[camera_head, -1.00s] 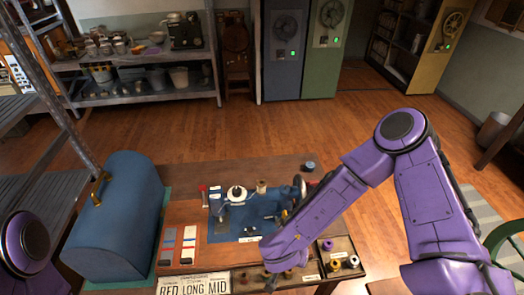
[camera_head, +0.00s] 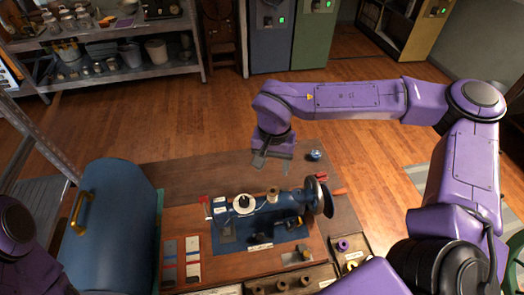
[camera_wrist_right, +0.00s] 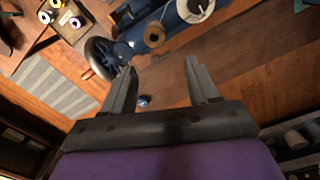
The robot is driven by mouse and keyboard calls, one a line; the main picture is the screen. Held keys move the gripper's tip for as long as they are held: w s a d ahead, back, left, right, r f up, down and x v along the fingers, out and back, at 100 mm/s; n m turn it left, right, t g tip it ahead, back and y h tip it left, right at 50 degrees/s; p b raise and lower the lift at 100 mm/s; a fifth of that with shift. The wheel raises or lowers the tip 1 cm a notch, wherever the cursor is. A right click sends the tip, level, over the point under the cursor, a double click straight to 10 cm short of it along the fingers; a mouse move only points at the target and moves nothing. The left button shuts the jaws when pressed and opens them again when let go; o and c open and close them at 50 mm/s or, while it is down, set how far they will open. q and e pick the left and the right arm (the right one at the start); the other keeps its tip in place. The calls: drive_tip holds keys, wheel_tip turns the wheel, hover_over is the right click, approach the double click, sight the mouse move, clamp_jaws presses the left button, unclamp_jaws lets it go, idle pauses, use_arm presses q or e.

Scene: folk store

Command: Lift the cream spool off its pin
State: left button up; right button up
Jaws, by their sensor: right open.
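A blue sewing machine (camera_head: 260,210) stands on a blue mat on the wooden table. My right gripper (camera_head: 272,163) is open and empty, fingers down, over the table's far part behind the machine. It is apart from the spool; in the wrist view (camera_wrist_right: 158,78) the spool lies beyond the fingertips. My left gripper is out of view.
The machine's dark handwheel (camera_head: 319,199) rises at its right end. A small blue item (camera_head: 314,155) sits near the table's far edge. A blue domed case (camera_head: 112,215) stands left. A tray of spools (camera_head: 345,247) lies front right. The table's far strip is mostly bare.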

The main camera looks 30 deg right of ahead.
sight(273, 188)
drive_tip(key=s+f+b, duration=0.2)
drive_tip(key=s+b, duration=0.1)
drive_tip(key=shift+a, duration=0.1)
drive_tip(key=f+b, duration=0.1)
drive_tip(key=w+f+b, duration=0.2)
drive_tip(key=f+b, duration=0.1)
drive_tip(key=shift+f, duration=0.1)
drive_tip(key=shift+s+f, duration=0.1)
drive_tip(key=shift+f, duration=0.05)
drive_tip(key=shift+s+f, duration=0.25)
drive_tip(key=shift+f, duration=0.05)
drive_tip(key=shift+s+f, duration=0.1)
drive_tip(key=shift+f, duration=0.75)
drive_tip(key=shift+w+f, duration=0.25)
drive_tip(key=shift+f, duration=0.2)
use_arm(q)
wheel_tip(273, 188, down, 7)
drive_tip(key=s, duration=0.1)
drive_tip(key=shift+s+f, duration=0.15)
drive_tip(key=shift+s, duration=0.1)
use_arm(e)
drive_tip(key=shift+s, duration=0.1)
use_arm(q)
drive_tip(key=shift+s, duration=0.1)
use_arm(e)
drive_tip(key=shift+r, duration=0.1)
